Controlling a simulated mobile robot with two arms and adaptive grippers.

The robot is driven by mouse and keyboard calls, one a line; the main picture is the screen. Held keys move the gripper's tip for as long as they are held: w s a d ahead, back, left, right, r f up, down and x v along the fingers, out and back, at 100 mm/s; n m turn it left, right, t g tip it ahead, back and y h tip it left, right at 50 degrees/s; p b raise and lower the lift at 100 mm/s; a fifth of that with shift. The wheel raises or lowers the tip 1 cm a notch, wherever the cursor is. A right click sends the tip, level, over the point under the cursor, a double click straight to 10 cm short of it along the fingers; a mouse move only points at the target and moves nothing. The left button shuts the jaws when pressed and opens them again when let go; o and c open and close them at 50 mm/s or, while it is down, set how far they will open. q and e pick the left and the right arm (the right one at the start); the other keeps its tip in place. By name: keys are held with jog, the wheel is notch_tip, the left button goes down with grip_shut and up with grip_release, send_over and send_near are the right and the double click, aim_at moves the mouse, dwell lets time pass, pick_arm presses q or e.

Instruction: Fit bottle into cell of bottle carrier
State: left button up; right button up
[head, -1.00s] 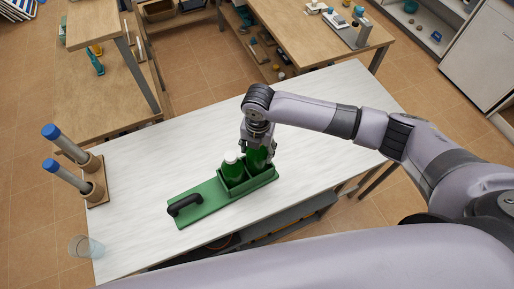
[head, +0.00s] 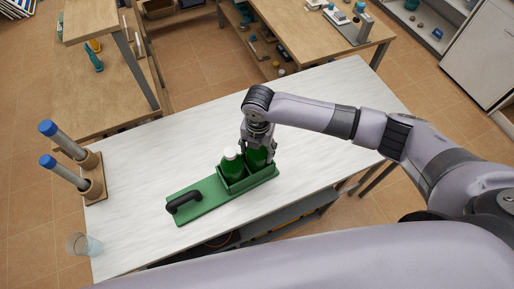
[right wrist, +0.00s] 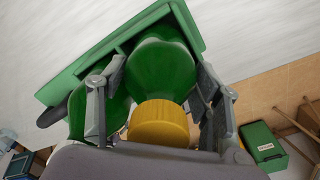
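The green bottle carrier (head: 195,207) lies on the white table with a black handle (head: 184,202) on its left part. My right gripper (head: 257,153) is shut on a second green bottle (head: 256,158) at the right cell. In the right wrist view this bottle (right wrist: 160,72) has a yellow cap (right wrist: 159,124) between the fingers (right wrist: 159,100), and its lower end is inside the carrier's walls (right wrist: 82,66). The cell floor is hidden. My left gripper is not in view.
At the table's left end a wooden stand (head: 97,193) holds two blue-capped tubes (head: 65,144). A clear glass (head: 84,245) stands at the front left corner. The table top behind and right of the carrier is clear.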

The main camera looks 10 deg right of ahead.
jog(key=o, duration=0.5)
jog(key=shift+c, duration=0.2)
notch_tip(320, 180, up, 12)
jog(key=shift+d+r, duration=0.1)
jog(key=shift+s, duration=0.1)
dwell(0.6)
